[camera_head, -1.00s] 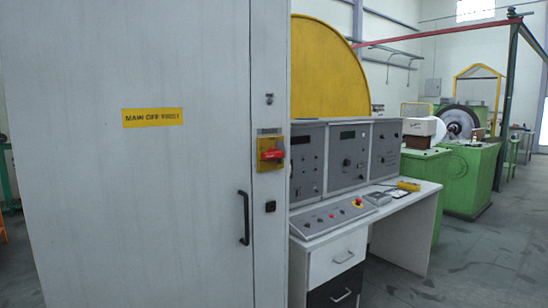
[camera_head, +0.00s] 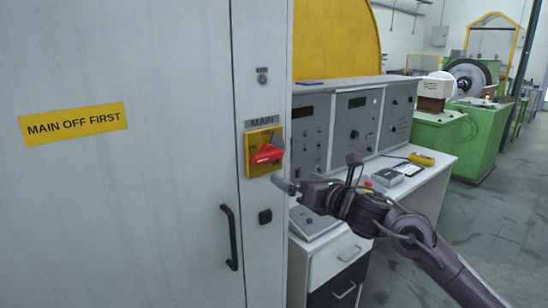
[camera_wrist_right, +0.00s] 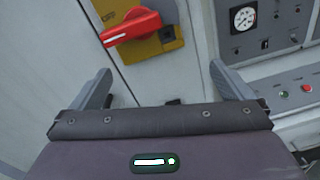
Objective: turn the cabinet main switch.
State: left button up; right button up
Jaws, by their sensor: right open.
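The main switch is a red handle (camera_head: 268,153) on a yellow plate (camera_head: 251,137) under a "MAIN" label, on the grey cabinet's front edge. The handle lies roughly sideways, slightly tilted. My right gripper (camera_head: 318,172) is open and empty, to the right of the switch and a little below it, apart from it. In the right wrist view, the red handle (camera_wrist_right: 132,27) is beyond the fingertips, toward the left finger and higher in the picture. The yellow plate (camera_wrist_right: 155,45) shows behind it. My left gripper is not in view.
The cabinet door has a black pull handle (camera_head: 229,237) and a yellow "MAIN OFF FIRST" sign (camera_head: 77,124). A small black latch (camera_head: 265,217) is below the switch. A control desk (camera_head: 425,178) with instrument panels (camera_head: 356,122) stands at the right, behind my right arm. Open floor lies further right.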

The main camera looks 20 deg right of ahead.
aim_at(271, 154)
notch_tip(271, 154, up, 5)
jog(key=s+a+n+y, duration=0.1)
jog(key=s+a+n, duration=0.1)
jog(key=n, duration=0.1)
jog(key=p+x, duration=0.3)
jog(key=x, duration=0.4)
jog(key=shift+w+p, duration=0.1)
jog(key=shift+p, duration=0.3)
jog(key=shift+w+a+f, duration=0.1)
jog(key=shift+w, duration=0.3)
jog(key=shift+c, duration=0.3)
jog(key=c, duration=0.9)
